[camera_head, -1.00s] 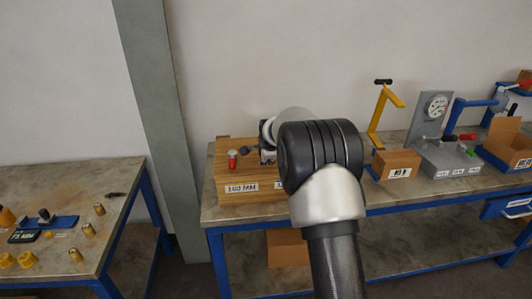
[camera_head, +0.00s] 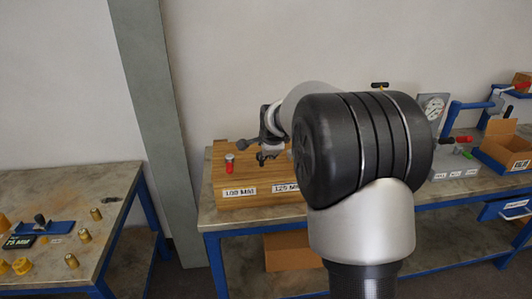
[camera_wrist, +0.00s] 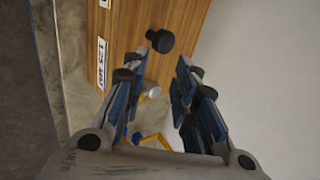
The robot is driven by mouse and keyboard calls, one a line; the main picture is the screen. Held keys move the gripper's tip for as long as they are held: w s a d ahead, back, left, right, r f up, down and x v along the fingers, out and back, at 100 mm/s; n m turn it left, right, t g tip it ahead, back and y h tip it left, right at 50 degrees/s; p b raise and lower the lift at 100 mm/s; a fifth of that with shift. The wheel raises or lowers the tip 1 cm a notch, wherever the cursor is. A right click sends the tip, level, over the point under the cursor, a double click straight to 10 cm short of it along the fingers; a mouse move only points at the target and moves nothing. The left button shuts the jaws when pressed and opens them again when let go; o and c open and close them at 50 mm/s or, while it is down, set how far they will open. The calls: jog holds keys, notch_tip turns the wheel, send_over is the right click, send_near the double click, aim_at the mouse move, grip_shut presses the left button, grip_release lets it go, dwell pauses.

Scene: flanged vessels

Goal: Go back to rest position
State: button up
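My gripper (camera_head: 268,152) is above the wooden block (camera_head: 234,178) on the right-hand bench, partly hidden by my arm. In the wrist view my gripper (camera_wrist: 158,75) has its two blue-padded fingers apart, with no object clearly held between them. The wooden block (camera_wrist: 150,15) shows there at the top, with a "125 MM" label and a black knob (camera_wrist: 160,40). A small silver-ended part (camera_wrist: 151,90) shows beside the left finger; I cannot tell its distance.
A red-bodied plug (camera_head: 229,163) stands on the block's left end. A gauge stand (camera_head: 433,110) and an open cardboard box (camera_head: 500,145) are to the right. The left bench (camera_head: 110,205) holds brass fittings and a blue-based tool (camera_head: 42,228). A grey post (camera_head: 155,120) stands between.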

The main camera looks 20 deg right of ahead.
dwell(0.4)
jog(key=s+a+r+n+g, duration=0.1)
jog(key=s+a+r+n, duration=0.1)
jog(key=s+a+n, duration=0.35)
jog(key=s+a+r+n+y, duration=0.1)
jog(key=s+a+r+n, duration=0.15)
jog(key=s, duration=0.65)
jog(key=s+a+r+n+g, duration=0.1)
jog(key=s+a+r+n, duration=0.2)
jog(key=s, duration=0.4)
jog(key=s+a+f+n, duration=0.2)
jog(key=s+n, duration=0.1)
jog(key=s, duration=0.4)
jog(key=s+a+f+n+g+y, duration=0.1)
jog(key=s+a+f+n, duration=0.1)
jog(key=s, duration=0.5)
jog(key=s+a+f+n, duration=0.2)
jog(key=s+f+n, duration=0.1)
jog(key=s+n, duration=0.2)
jog(key=shift+s+a+g, duration=0.15)
jog(key=shift+s+g, duration=0.25)
jog(key=shift+s, duration=0.7)
